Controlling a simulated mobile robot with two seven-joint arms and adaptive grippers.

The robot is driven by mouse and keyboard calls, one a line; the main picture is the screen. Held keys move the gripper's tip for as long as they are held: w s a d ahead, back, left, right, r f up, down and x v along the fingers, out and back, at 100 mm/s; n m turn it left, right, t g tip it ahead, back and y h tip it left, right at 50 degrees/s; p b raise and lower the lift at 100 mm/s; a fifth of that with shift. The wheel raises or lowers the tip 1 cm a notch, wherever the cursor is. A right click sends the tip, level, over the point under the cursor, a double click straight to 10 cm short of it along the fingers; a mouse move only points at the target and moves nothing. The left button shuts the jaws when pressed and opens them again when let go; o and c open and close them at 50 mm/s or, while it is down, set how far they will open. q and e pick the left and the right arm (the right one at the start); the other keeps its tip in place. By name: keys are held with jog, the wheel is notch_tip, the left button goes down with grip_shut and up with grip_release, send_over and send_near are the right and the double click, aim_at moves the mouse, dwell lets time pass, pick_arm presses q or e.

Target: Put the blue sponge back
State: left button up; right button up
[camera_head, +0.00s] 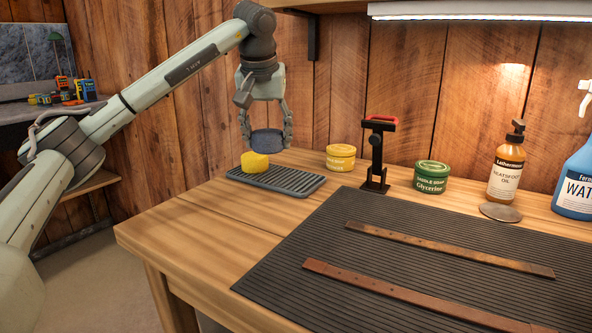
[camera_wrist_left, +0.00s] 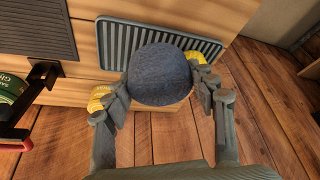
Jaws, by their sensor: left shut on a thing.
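My left gripper (camera_head: 266,143) is shut on the blue sponge (camera_head: 267,137), a round dark-blue piece. It holds the sponge in the air by the grey slatted tray (camera_head: 300,188), with a gap below. In the left wrist view the sponge (camera_wrist_left: 160,75) sits between the fingers and covers part of the tray (camera_wrist_left: 112,40). A yellow sponge (camera_head: 254,163) rests on the left end of the tray, partly hidden behind my finger in the wrist view (camera_wrist_left: 197,57). My right gripper is not in view.
Right of the tray stand a yellow tin (camera_head: 341,157), a black stand with a red handle (camera_head: 375,155), a green tin (camera_head: 431,177), an oil bottle (camera_head: 505,172) and a blue spray bottle (camera_head: 576,185). Leather straps (camera_head: 450,248) lie on the black mat (camera_head: 300,270). The bench's front-left corner is clear.

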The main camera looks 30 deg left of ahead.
pick_arm(q)
send_over(296, 177)
jog(key=s, duration=0.1)
jog(key=f, duration=0.4)
jog(key=shift+s+d, duration=0.2)
jog(key=shift+d, duration=0.2)
notch_tip(296, 177, down, 4)
jog(key=shift+r, duration=0.1)
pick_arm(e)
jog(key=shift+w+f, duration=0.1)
pick_arm(q)
jog(key=shift+f, duration=0.2)
jog(key=o, duration=1.2)
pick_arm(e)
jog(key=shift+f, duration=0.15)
pick_arm(q)
jog(key=v, duration=1.2)
jog(key=shift+r, duration=0.1)
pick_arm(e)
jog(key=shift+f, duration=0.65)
